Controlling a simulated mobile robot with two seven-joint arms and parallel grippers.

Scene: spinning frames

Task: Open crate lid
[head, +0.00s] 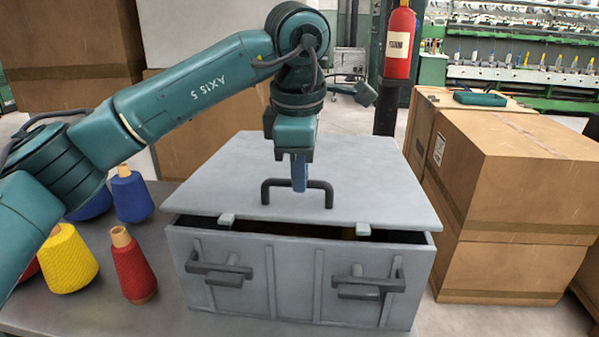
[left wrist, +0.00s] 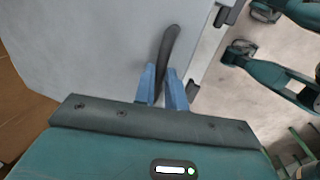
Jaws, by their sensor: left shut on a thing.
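A grey crate (head: 300,290) stands on the table in the head view. Its flat grey lid (head: 370,170) is slightly raised at the front, with a dark gap between lid and box. A dark handle (head: 268,190) stands on the lid near its front edge. My left gripper (head: 299,186) is at the middle of this handle, its blue fingers shut on the bar. In the left wrist view the fingers (left wrist: 162,88) sit on both sides of the dark handle (left wrist: 170,45), with the lid (left wrist: 90,50) behind. My right gripper is not in view.
Yarn cones, red (head: 134,268), yellow (head: 67,258) and blue (head: 132,196), stand on the table left of the crate. Cardboard boxes (head: 520,170) are stacked to the right. A fire extinguisher (head: 399,43) hangs on a dark post behind.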

